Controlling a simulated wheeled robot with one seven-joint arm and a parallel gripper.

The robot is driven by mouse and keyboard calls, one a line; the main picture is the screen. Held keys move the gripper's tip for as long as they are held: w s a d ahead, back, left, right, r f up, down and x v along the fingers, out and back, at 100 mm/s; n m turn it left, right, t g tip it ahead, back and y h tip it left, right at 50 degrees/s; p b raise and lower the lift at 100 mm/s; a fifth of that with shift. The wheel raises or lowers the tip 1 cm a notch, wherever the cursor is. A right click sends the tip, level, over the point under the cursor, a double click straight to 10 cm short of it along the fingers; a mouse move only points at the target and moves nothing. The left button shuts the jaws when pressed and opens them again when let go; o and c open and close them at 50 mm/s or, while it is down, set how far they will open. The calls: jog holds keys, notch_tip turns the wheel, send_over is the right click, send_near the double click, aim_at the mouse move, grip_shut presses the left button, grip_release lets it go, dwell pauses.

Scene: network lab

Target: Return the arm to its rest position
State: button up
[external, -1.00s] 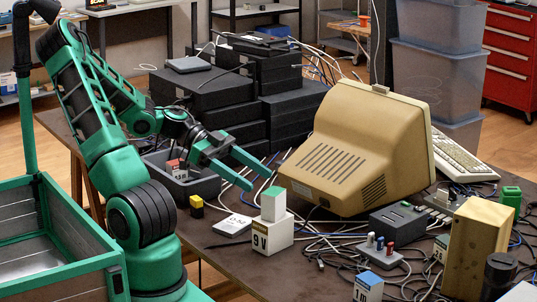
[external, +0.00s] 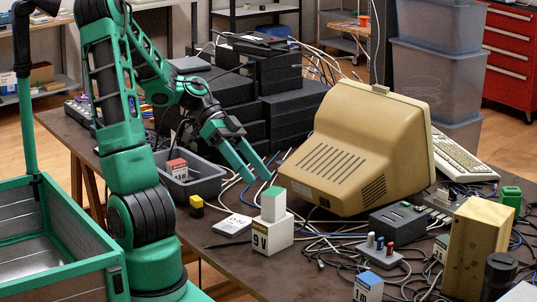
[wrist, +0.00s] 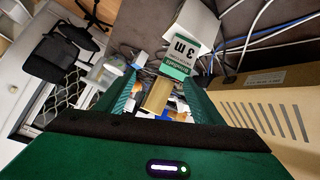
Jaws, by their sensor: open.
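My green arm stands at the left of the external view, its upper part raised and its forearm reaching right over the table. My gripper (external: 255,178) has its two fingers apart with nothing between them. It hangs above the table, left of the beige monitor (external: 345,150) and behind the white block with a green top (external: 273,204). That block rests on a white 9V block (external: 266,234). In the wrist view my gripper (wrist: 162,98) also shows spread fingers, and a white and green box marked 3 m (wrist: 185,45) lies beyond them.
A grey bin (external: 208,182) holding a small red and white box (external: 177,169) stands below my forearm. Black stacked devices (external: 285,110) are behind it. Cables cover much of the table right of the 9V block. A green-rimmed crate (external: 60,262) stands at front left.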

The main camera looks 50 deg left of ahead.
jog(key=s+d+r+n+g+y, duration=0.1)
jog(key=s+d+n+g+y, duration=0.35)
jog(key=d, duration=0.85)
jog(key=s+d+t+y, duration=0.1)
jog(key=s+d+y, duration=0.1)
jog(key=s, duration=0.5)
jog(key=s+d+r+t+y, duration=0.1)
jog(key=s+d+y, duration=0.2)
jog(key=s, duration=0.3)
jog(key=shift+s+d+y, duration=0.15)
jog(key=shift+s+y, duration=0.2)
jog(key=shift+y, duration=0.1)
